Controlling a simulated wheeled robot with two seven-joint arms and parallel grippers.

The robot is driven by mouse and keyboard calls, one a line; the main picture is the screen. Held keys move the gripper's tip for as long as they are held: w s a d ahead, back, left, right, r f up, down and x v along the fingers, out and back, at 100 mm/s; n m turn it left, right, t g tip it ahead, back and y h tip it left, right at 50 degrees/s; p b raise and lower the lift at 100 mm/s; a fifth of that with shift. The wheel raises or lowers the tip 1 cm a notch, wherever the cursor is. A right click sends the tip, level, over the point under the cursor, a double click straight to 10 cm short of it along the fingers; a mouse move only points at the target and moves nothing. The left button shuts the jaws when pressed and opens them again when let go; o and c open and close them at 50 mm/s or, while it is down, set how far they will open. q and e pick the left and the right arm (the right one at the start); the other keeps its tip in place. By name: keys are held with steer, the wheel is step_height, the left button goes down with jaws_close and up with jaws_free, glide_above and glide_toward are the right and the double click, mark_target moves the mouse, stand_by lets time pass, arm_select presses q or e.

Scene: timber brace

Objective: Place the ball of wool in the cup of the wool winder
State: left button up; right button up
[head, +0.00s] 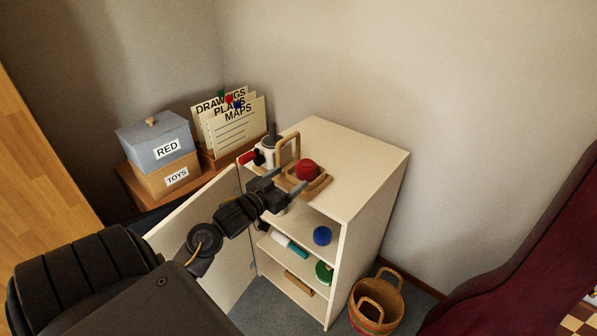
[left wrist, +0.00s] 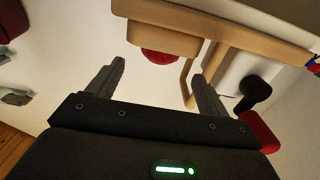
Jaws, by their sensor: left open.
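A red ball (head: 307,170), which looks like wool, rests in a tan wooden holder with an upright loop handle (head: 289,146) on top of the white cabinet. It also shows in the left wrist view (left wrist: 160,62), partly hidden by a wooden part (left wrist: 155,38). Behind it stands a pale device with a dark top and red grip (head: 247,157); I cannot tell whether this is the wool winder, and no cup shows clearly. A blue ball (head: 322,235) sits on the upper shelf. My left gripper (head: 282,186) is open and empty, in front of the holder.
The white cabinet (head: 355,160) has its door (head: 215,225) open on the left. Teal, green and wooden items lie on its shelves. Labelled boxes (head: 158,138) and a card file stand behind, left. A basket (head: 378,300) stands right. The cabinet top's right side is clear.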

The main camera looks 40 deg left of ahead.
arm_select(q)
steer(key=shift+s, duration=1.65)
steer(key=shift+r, duration=0.15)
